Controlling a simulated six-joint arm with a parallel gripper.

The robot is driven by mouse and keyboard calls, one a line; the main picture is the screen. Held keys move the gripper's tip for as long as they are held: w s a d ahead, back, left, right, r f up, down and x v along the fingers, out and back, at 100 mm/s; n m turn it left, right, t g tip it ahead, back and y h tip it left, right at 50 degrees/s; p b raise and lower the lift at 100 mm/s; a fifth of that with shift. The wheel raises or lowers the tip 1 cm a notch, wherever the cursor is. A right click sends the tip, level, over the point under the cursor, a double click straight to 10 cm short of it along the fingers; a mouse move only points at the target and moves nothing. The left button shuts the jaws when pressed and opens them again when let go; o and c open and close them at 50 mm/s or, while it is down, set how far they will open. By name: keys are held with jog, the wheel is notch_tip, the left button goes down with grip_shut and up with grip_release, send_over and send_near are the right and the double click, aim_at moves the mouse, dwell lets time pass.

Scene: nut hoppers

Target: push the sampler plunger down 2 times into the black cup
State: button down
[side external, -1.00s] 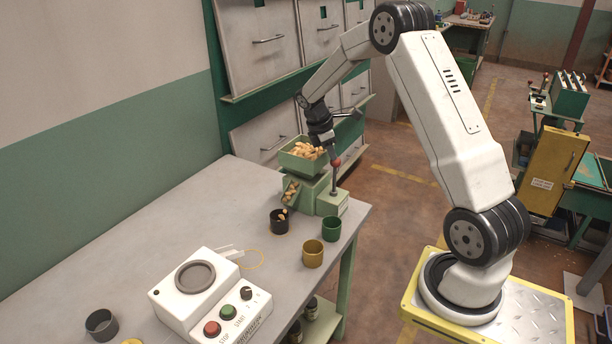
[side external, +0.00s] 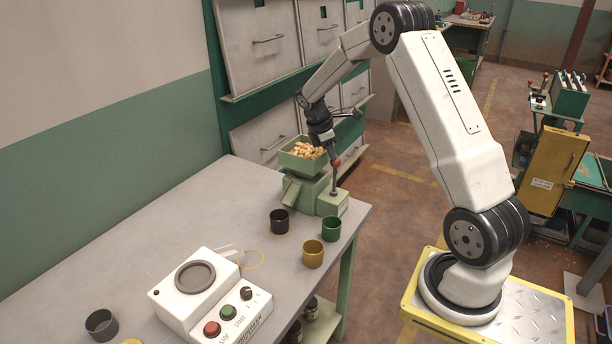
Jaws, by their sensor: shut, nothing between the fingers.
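The green sampler (side external: 301,190) stands at the far right end of the grey bench, its top hopper full of nuts (side external: 307,150). The plunger (side external: 335,175) is a dark rod with a red knob, rising from a pale green block. My gripper (side external: 331,152) is shut with nothing in it, at the red knob from above. I cannot tell if it touches the knob. The black cup (side external: 279,222) stands in front of the sampler's chute. The chute looks empty, and the inside of the cup is too dark to tell its contents.
A green cup (side external: 331,229) and a yellow cup (side external: 312,254) stand right of the black cup, near the bench edge. A white control box (side external: 205,290) with buttons and a grey round plate is nearer. Another dark cup (side external: 101,325) is at lower left.

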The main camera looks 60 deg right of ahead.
jog(key=v, duration=1.4)
dwell(0.7)
notch_tip(320, 180, up, 3)
jog(key=shift+r, duration=0.1)
dwell(0.5)
jog(key=x, duration=1.4)
